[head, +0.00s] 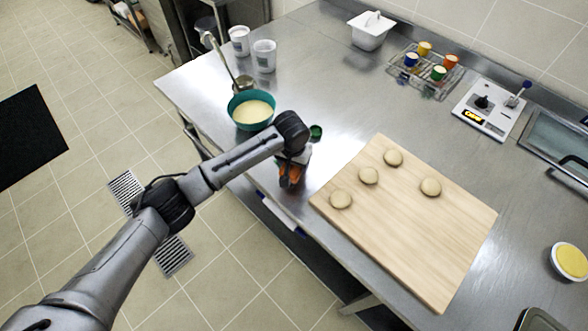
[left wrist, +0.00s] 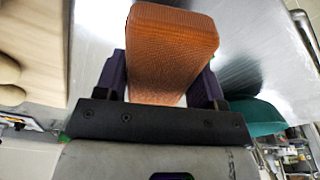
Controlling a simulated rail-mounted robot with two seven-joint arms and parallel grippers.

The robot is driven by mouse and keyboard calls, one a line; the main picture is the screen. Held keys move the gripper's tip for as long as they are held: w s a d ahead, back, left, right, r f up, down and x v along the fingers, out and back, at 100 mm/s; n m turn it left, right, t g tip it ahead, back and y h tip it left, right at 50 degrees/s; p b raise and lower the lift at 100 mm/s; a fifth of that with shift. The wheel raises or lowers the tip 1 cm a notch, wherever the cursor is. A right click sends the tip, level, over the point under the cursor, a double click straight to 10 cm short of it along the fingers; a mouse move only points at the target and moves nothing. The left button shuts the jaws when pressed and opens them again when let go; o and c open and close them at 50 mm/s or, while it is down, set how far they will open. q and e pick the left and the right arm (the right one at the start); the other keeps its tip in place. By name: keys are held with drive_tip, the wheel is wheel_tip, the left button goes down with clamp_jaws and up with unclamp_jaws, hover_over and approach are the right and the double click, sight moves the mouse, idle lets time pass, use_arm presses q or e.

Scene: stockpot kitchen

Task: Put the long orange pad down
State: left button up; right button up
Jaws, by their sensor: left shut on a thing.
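The long orange pad (left wrist: 172,45) fills the middle of the left wrist view, between the two dark fingers of my left gripper (left wrist: 165,78). In the head view a strip of the orange pad (head: 290,174) shows below my left gripper (head: 297,158), near the front edge of the steel counter. My left gripper is shut on the pad. The wrist hides part of the pad, and I cannot tell whether it touches the counter. My right gripper is in neither view.
A wooden board (head: 400,240) with several dough rounds lies right of the pad. A teal bowl (head: 250,110) of batter with a ladle (head: 243,81) stands behind and left. A small green object (head: 316,131) is close behind the gripper. Steel counter (head: 330,95) behind is clear.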

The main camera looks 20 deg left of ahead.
sight(294, 170)
use_arm(q)
wheel_tip(294, 170, down, 4)
drive_tip(key=shift+r+b, duration=0.1)
drive_tip(key=shift+b, duration=0.25)
drive_tip(key=shift+f, duration=0.2)
drive_tip(key=o, duration=0.6)
drive_tip(key=shift+r, duration=0.1)
drive_tip(key=r, duration=0.3)
drive_tip(key=s+r+p, duration=0.1)
drive_tip(key=r, duration=0.3)
drive_tip(key=r+p, duration=0.1)
drive_tip(key=r, duration=0.2)
drive_tip(key=shift+s+r, duration=0.15)
drive_tip(key=shift+r, duration=0.1)
drive_tip(key=shift+s+r, duration=0.1)
drive_tip(key=shift+r, duration=0.7)
